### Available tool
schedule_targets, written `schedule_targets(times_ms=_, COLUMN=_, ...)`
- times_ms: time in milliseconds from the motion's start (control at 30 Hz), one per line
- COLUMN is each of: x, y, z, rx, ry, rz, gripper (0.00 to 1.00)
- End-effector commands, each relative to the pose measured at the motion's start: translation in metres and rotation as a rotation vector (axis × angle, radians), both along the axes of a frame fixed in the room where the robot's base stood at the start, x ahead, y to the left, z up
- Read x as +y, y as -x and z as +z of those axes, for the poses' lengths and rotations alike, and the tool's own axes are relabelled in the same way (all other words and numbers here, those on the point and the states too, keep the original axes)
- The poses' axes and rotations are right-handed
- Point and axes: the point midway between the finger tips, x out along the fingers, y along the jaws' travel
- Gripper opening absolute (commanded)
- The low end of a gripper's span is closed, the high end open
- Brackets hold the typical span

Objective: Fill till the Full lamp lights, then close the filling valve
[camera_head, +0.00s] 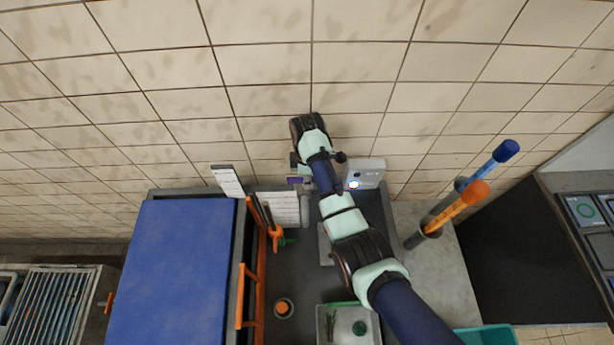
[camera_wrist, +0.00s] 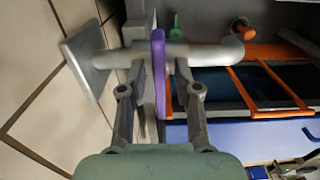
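The filling valve's purple handle (camera_wrist: 159,75) stands on a grey pipe (camera_wrist: 205,53) that comes from a wall plate (camera_wrist: 85,65). In the head view the purple handle (camera_head: 294,180) shows small, left of my arm. My gripper (camera_wrist: 158,65) has one finger on each side of the handle, with gaps visible, so it looks open around it. A light grey lamp box (camera_head: 366,171) is on the wall right of my arm. It has a dark round spot above and a bright white one below; its lettering is too small to read. What lies under the spout is mostly hidden by my arm.
An orange frame (camera_head: 260,270) and a blue panel (camera_head: 180,270) lie left of the dark worktop. A tray (camera_head: 325,325) with green items is at the front. Blue (camera_head: 490,165) and orange (camera_head: 460,204) handled tools stand right. White label sheets (camera_head: 228,181) stand at the back.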

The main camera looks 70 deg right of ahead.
Motion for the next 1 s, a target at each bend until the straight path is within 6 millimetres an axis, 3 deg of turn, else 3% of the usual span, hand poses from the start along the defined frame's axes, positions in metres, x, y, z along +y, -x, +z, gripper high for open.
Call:
schedule_targets(times_ms=33, x=-0.0001, y=0.0000, z=0.0002, rx=0.000, ry=0.000, rz=0.000, gripper=0.19)
schedule_targets(times_ms=167, x=-0.0001, y=0.0000, z=0.0003, rx=0.000, ry=0.000, rz=0.000, gripper=0.00)
schedule_targets(times_ms=667, x=0.0008, y=0.0001, z=0.0032, rx=0.000, ry=-0.001, rz=-0.070, gripper=0.00)
schedule_targets(times_ms=1000, x=0.0034, y=0.0004, z=0.0055, rx=0.001, ry=-0.001, rz=-0.331, gripper=0.00)
